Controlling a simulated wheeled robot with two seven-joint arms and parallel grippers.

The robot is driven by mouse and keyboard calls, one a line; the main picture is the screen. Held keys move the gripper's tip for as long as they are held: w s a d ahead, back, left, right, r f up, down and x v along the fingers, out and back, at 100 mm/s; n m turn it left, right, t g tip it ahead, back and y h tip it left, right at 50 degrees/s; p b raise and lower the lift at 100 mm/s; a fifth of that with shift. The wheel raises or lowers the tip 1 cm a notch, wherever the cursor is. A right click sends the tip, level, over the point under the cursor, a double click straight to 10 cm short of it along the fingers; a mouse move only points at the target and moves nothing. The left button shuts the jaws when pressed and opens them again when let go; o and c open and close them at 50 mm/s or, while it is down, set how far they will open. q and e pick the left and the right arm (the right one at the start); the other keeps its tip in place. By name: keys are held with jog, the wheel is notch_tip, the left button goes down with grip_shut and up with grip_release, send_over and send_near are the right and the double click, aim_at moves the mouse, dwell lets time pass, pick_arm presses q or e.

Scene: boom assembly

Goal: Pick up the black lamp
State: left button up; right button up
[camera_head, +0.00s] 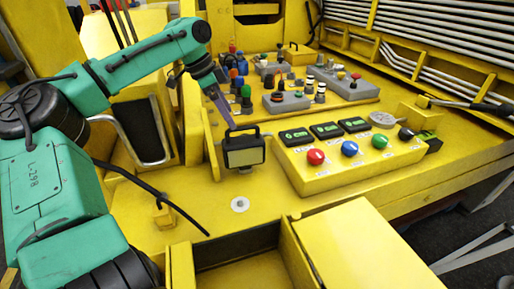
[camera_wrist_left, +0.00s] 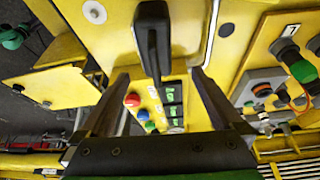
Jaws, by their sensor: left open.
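The black lamp (camera_head: 244,153), with a black frame, a top handle and a pale face, stands upright on the yellow work surface, left of the button box. My left gripper (camera_head: 229,121) comes down from the upper left beside and just above the lamp's handle. In the left wrist view the left gripper (camera_wrist_left: 161,78) has its two fingers apart with nothing held between them. The black lamp (camera_wrist_left: 153,38) shows there from above, ahead of the fingers and roughly in line with the gap. Contact cannot be made out. My right gripper is not in view.
A yellow button box (camera_head: 345,165) with red, blue and green knobs and several small displays stands right of the lamp. Behind it is a panel (camera_head: 340,105) crowded with switches. An open yellow compartment (camera_head: 245,275) lies in front. The surface around a white disc (camera_head: 239,204) is clear.

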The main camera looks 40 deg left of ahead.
aim_at(240, 139)
pick_arm(q)
jog(key=f, duration=0.1)
jog(key=d+f, duration=0.1)
jog(key=f, duration=0.3)
jog(key=shift+s+d+f+p, duration=0.2)
jog(key=shift+d+p, duration=0.05)
jog(key=shift+p, duration=0.1)
jog(key=x, duration=0.2)
jog(key=p+x, duration=0.1)
jog(key=x, duration=0.4)
jog(key=shift+w+a+r+p, duration=0.1)
jog(key=shift+w+r+p, duration=0.05)
jog(key=shift+w+p, duration=0.2)
jog(key=shift+c, duration=0.9)
grip_shut()
jog(key=shift+w, duration=0.2)
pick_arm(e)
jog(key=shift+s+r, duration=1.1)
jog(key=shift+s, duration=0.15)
